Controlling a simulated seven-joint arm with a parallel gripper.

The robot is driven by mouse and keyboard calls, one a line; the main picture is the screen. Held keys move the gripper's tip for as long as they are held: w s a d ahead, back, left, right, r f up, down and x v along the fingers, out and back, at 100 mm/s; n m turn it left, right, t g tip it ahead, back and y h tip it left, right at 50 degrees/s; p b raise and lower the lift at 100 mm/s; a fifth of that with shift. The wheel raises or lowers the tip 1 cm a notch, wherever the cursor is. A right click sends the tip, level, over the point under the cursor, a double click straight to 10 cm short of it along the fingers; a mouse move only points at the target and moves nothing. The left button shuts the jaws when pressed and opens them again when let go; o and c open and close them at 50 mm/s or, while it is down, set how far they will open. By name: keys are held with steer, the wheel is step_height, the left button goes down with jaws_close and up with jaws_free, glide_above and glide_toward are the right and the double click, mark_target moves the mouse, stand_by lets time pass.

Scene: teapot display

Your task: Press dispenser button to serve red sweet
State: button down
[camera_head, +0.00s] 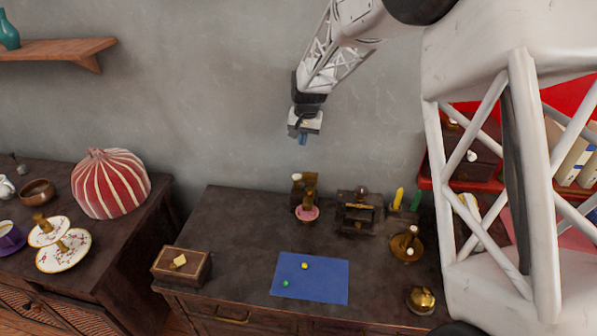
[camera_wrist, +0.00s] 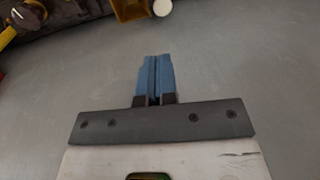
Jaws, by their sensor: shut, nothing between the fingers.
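My gripper (camera_head: 303,139) hangs in the air in front of the grey wall, above the back of the dark table. Its blue fingers are shut together and empty; they also show in the wrist view (camera_wrist: 156,78). Below it at the table's back stands a small brown, gold-toned device (camera_head: 311,183) with a white round knob (camera_head: 297,177), which looks like the dispenser and its button. The knob also shows at the top edge of the wrist view (camera_wrist: 162,7). My gripper is well apart from it. A pink dish (camera_head: 307,214) sits at its front. I see no red sweet.
A blue mat (camera_head: 325,284) holds a yellow sweet (camera_head: 304,266) and a green sweet (camera_head: 285,283). A wooden box (camera_head: 180,266) sits at left.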

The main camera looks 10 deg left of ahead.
mark_target(298, 177)
steer(key=shift+f, duration=0.15)
stand_by(0.3)
steer(key=f, duration=0.4)
steer(key=a+f, duration=0.1)
steer(key=f, duration=0.8)
steer(key=shift+w+a+f, duration=0.25)
steer(key=shift+w+f, duration=0.15)
step_height(298, 177, down, 2)
steer(key=shift+s+f, duration=0.15)
steer(key=shift+f, duration=0.15)
stand_by(0.5)
steer(key=shift+r, duration=0.1)
step_height(298, 177, up, 15)
steer(key=d, duration=0.1)
steer(key=shift+s+d+f, duration=0.15)
steer(key=shift+f, duration=0.05)
stand_by(0.4)
stand_by(0.5)
